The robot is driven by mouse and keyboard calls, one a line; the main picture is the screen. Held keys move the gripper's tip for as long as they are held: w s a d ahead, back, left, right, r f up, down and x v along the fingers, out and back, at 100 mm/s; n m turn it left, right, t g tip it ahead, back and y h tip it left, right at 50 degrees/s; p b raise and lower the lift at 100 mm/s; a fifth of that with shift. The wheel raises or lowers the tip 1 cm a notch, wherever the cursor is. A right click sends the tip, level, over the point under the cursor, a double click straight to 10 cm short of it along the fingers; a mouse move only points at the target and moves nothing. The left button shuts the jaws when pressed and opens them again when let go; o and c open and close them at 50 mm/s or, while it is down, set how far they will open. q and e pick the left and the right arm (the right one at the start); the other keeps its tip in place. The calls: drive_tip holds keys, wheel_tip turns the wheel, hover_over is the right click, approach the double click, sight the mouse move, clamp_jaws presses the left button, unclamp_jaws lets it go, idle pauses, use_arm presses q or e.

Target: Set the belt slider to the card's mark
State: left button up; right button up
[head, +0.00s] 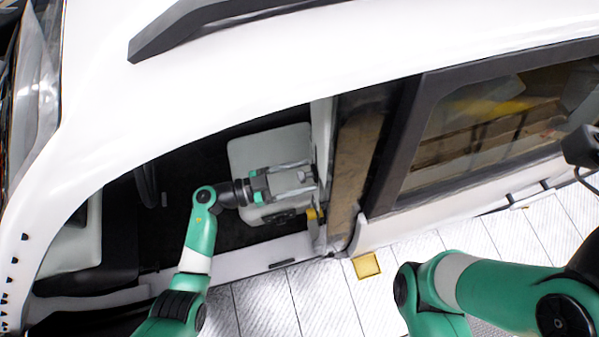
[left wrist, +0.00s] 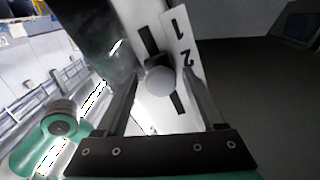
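The belt slider (left wrist: 160,86) shows in the left wrist view as a round pale knob on a white pillar panel, in a black slot that runs above and below it. A white scale strip (left wrist: 181,45) with the numerals 1 and 2 lies just right of the slot. My left gripper (left wrist: 161,76) is open, with one finger on each side of the knob; gaps seem to remain, and contact is unclear. In the head view the left gripper (head: 308,178) reaches over the seat to the door pillar, and the knob is hidden. My right gripper is not in view. No card can be made out for certain.
A grey seat (head: 262,150) lies under my left gripper inside the white vehicle. A yellow square (head: 366,265) lies on the ribbed floor by the sill. The dark-framed window (head: 490,120) is right of the pillar. The white roof edge (head: 230,90) arches over the opening.

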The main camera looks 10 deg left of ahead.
use_arm(q)
drive_tip(key=shift+a, duration=0.15)
drive_tip(key=v, duration=1.1)
drive_tip(key=shift+s, duration=0.15)
drive_tip(key=shift+a, duration=0.1)
